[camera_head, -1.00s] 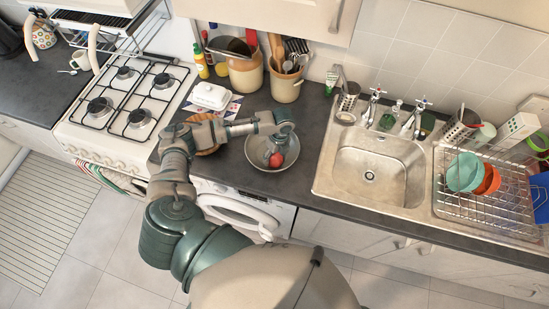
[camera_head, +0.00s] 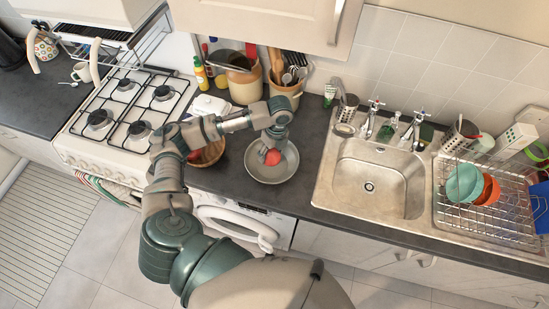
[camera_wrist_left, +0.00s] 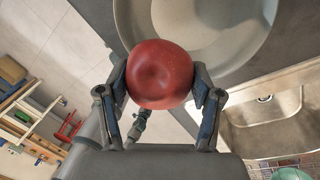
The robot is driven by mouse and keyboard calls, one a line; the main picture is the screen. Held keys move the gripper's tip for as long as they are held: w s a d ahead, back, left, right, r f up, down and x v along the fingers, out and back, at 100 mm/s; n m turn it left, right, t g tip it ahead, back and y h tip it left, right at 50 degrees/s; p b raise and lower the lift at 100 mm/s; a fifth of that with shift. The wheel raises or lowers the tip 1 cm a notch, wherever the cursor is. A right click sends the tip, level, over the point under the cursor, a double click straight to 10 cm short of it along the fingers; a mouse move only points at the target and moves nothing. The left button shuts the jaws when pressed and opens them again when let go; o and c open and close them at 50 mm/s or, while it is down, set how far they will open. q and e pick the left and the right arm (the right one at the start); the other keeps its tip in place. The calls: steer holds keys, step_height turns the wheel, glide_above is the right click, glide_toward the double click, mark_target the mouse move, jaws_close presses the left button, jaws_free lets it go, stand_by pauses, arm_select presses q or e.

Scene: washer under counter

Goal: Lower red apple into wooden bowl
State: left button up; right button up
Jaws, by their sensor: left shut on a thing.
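The red apple (camera_head: 271,156) is in my left gripper (camera_head: 272,146), which is shut on it over the grey metal bowl (camera_head: 290,166). In the left wrist view the apple (camera_wrist_left: 160,74) sits between the two fingers, with the pale inside of the grey bowl (camera_wrist_left: 225,30) behind it. The gap between apple and bowl is hard to judge. The wooden bowl (camera_head: 212,155) stands on the counter left of the grey bowl. My left arm hides part of it, and something red shows at its left side. My right gripper is not in view.
The stove (camera_head: 125,115) is to the left and the sink (camera_head: 370,180) to the right. A white butter dish (camera_head: 209,106), a utensil crock (camera_head: 286,90) and a brown jar (camera_head: 245,83) stand behind. Dark counter is bare between grey bowl and sink.

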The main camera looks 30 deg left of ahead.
arm_select(q)
steer(key=a, duration=0.1)
steer(key=a+r+p, duration=0.1)
steer(key=a+r, duration=0.1)
steer(key=shift+s+a+r+p, duration=0.1)
steer(key=shift+s+a+p, duration=0.05)
steer(key=shift+s+p, duration=0.15)
steer(key=s+a, duration=0.2)
steer(key=a, duration=0.8)
steer(key=s+a, duration=0.2)
steer(key=a, duration=0.9)
steer(key=shift+a, duration=0.2)
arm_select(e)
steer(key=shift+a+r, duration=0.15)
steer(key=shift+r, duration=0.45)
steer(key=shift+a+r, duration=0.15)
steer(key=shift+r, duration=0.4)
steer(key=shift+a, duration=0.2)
arm_select(q)
steer(key=shift+f+b, duration=0.65)
steer(key=shift+f, duration=2.15)
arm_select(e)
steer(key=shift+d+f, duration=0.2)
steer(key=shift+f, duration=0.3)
arm_select(q)
steer(key=shift+f, duration=0.4)
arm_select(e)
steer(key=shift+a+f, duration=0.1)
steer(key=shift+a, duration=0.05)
